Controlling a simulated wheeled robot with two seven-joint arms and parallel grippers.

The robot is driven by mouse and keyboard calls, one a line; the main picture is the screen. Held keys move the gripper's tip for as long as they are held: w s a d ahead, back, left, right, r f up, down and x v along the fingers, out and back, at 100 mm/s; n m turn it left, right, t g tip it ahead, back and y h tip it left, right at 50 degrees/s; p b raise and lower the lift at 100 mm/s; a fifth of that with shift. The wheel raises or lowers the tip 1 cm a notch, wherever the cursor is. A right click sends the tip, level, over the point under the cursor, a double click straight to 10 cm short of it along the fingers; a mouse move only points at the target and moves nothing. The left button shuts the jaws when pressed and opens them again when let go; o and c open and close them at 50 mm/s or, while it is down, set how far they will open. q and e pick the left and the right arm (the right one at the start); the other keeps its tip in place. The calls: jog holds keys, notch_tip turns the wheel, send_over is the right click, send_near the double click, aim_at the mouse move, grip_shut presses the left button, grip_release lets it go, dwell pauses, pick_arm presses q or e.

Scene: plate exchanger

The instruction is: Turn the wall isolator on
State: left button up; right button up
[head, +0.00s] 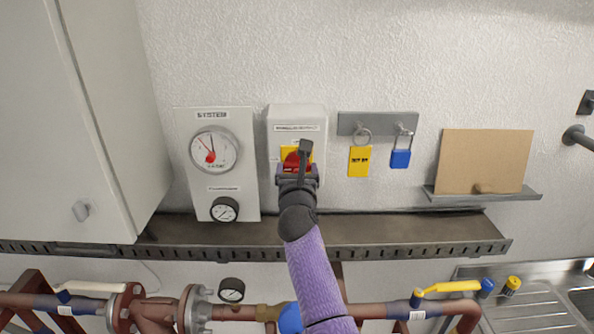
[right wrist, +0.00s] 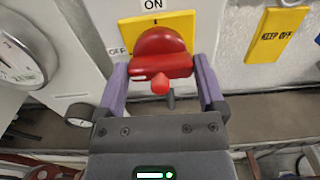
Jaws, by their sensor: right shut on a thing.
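The wall isolator (head: 297,115) is a light grey box on the wall, with a yellow plate and a red rotary handle (head: 290,160). In the right wrist view the red handle (right wrist: 160,42) sits on the yellow plate (right wrist: 186,24). An "ON" label (right wrist: 153,5) is above the plate and an "OFF" label is at its left, partly hidden. The handle's grip bar lies roughly across the picture. My right gripper (head: 299,167) is shut on the handle, one finger on each side, as the right wrist view (right wrist: 160,67) shows. My left gripper is out of view.
A gauge panel (head: 245,178) stands left of the isolator. A rack (head: 378,118) with a yellow tag (head: 359,161) and blue padlock (head: 401,158) is to the right. A cable tray (head: 400,235) runs below, with pipes (head: 380,311) beneath. A cabinet (head: 60,130) stands at left.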

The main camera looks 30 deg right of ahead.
jog(key=m, duration=0.4)
jog(key=shift+f, duration=0.1)
jog(key=m, duration=0.4)
jog(key=shift+m, duration=0.4)
jog(key=m+b, duration=0.1)
jog(key=m, duration=0.3)
jog(key=shift+f, duration=0.1)
jog(key=shift+m+b, duration=0.5)
jog(key=shift+m, duration=1.9)
jog(key=o, duration=1)
jog(key=shift+c, duration=0.2)
jog(key=shift+s, duration=0.1)
